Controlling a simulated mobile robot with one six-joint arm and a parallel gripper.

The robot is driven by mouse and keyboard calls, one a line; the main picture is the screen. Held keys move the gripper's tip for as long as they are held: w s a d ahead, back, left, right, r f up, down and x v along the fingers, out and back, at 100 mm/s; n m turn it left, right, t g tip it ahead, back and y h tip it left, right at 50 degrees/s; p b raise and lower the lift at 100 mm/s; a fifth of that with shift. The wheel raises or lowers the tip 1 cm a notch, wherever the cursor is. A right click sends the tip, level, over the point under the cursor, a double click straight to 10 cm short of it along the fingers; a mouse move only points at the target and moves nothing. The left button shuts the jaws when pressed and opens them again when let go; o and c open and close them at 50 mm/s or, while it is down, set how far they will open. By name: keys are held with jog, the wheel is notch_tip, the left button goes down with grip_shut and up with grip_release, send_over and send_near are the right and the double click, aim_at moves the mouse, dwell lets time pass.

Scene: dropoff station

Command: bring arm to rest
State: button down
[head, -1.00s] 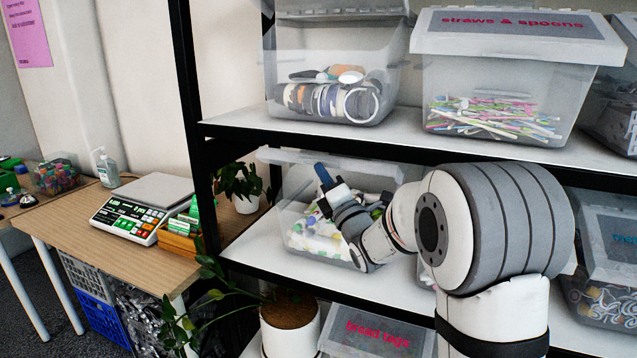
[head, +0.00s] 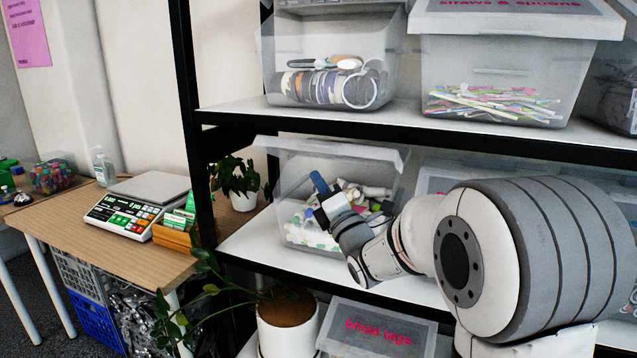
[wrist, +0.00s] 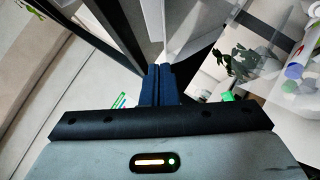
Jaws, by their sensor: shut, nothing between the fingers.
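My gripper (head: 320,184) is in front of the open clear bin (head: 300,165) on the middle shelf, at the upper left of my arm. Its blue fingers point up and to the left. In the wrist view the two blue fingers (wrist: 156,86) are together with nothing between them. The bin holds loose white, green and blue pieces, partly hidden behind my gripper and arm. I cannot tell whether the gripper touches the bin.
The black shelf post (head: 193,120) stands left of my gripper. The upper shelf (head: 330,122) passes above it. A potted plant (head: 288,318) and a "bread tags" bin (head: 378,335) are below. A table (head: 120,247) with a scale (head: 130,212) is at left.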

jog(key=s+d+f+m+g+h+p, duration=0.2)
jog(key=s+d+m+g+h+p, duration=0.3)
jog(key=m, duration=0.4)
jog(key=s+d+f+m+g+h+p, duration=0.3)
jog(key=s+d+m+h+p, duration=0.15)
jog(key=s+d+m, duration=0.3)
jog(key=s+m+g+h+p, duration=0.1)
jog(key=s+m+g+p, duration=0.5)
jog(key=s, duration=1.4)
jog(key=m+g, duration=0.3)
jog(key=m, duration=0.3)
jog(key=shift+s+r+m+g, duration=0.15)
jog(key=shift+s+m+g, duration=0.1)
jog(key=shift+m+g, duration=0.15)
